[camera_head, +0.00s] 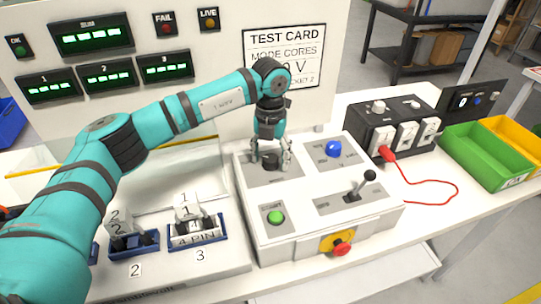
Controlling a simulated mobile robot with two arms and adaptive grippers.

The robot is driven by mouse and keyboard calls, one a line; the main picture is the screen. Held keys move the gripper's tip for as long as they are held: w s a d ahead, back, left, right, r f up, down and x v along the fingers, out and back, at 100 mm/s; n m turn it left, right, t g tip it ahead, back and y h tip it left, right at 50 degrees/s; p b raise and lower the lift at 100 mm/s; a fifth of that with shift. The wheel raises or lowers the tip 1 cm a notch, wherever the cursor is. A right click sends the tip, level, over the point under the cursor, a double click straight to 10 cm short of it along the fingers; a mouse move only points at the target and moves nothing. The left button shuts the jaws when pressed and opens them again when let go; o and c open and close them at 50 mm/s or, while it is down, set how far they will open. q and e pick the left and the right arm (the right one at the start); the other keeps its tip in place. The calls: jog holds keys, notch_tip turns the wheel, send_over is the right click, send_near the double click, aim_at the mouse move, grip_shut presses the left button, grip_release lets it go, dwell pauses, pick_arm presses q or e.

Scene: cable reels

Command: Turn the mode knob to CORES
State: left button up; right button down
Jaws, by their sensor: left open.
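A white control box (315,222) stands on the bench in the middle of the view. A dark knob (271,160) sits on its grey back-left panel, partly covered by my gripper. I cannot read the knob's markings or its setting. My left gripper (271,163) points down over this knob, open, with its fingers on either side of it; I cannot tell whether they touch it. A test card (284,52) on the wall behind reads "MODE CORES", with its lower lines partly hidden by my arm. My right gripper is not in view.
The box also bears a blue knob (334,149), a black lever (362,185), a green button (275,217) and a red stop button (341,247). A black socket unit (388,108) with a red cable (455,186) and a green bin (484,153) stand right. Blue connector holders (198,239) sit left.

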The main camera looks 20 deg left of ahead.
aim_at(270, 158)
pick_arm(q)
notch_tip(270, 158, up, 12)
dwell(0.4)
jog(key=shift+f, duration=0.1)
